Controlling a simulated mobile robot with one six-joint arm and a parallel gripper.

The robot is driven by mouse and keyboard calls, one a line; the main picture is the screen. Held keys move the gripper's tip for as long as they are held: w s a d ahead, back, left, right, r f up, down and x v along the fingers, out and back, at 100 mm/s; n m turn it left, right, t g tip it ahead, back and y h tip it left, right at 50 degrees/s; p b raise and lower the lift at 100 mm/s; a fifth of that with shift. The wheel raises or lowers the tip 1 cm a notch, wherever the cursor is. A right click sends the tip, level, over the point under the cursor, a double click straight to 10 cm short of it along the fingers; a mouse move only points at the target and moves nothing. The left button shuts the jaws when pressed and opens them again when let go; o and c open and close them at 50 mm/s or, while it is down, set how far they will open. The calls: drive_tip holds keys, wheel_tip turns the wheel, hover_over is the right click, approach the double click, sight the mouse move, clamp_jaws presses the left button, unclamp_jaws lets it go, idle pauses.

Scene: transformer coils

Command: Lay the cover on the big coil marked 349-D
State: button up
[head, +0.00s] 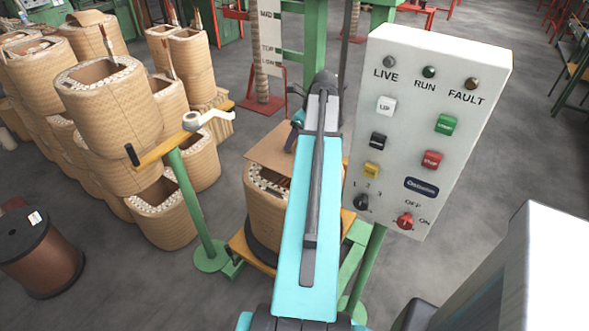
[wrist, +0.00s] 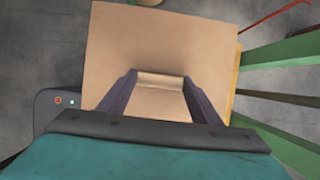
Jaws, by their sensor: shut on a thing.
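The cover is a flat tan board (head: 268,152), which also fills the middle of the wrist view (wrist: 160,35). My gripper (wrist: 159,80) is shut on the cover's raised tan grip. In the head view my gripper (head: 296,127) is partly hidden behind my arm. A big tan coil (head: 262,212) stands upright on a yellow-edged stand below the cover. The cover lies over the back of its top, while part of the front rim shows. I cannot tell whether the cover touches the coil. No 349-D marking is readable.
Several tan coils (head: 112,105) are stacked at the left. A white control box (head: 430,125) stands close on the right of my arm. A green post with a yellow bar (head: 193,205) stands left of the coil. A copper-coloured spool (head: 45,265) stands at lower left.

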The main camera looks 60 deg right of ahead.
idle(0.3)
drive_tip(key=shift+f+p, duration=0.55)
drive_tip(key=shift+f, duration=2.6)
drive_tip(key=shift+f+p, duration=0.35)
drive_tip(key=shift+f, duration=1.5)
drive_tip(key=o, duration=1.3)
drive_tip(key=shift+r, duration=0.1)
drive_tip(key=shift+b+v, duration=0.7)
drive_tip(key=shift+v, duration=2.95)
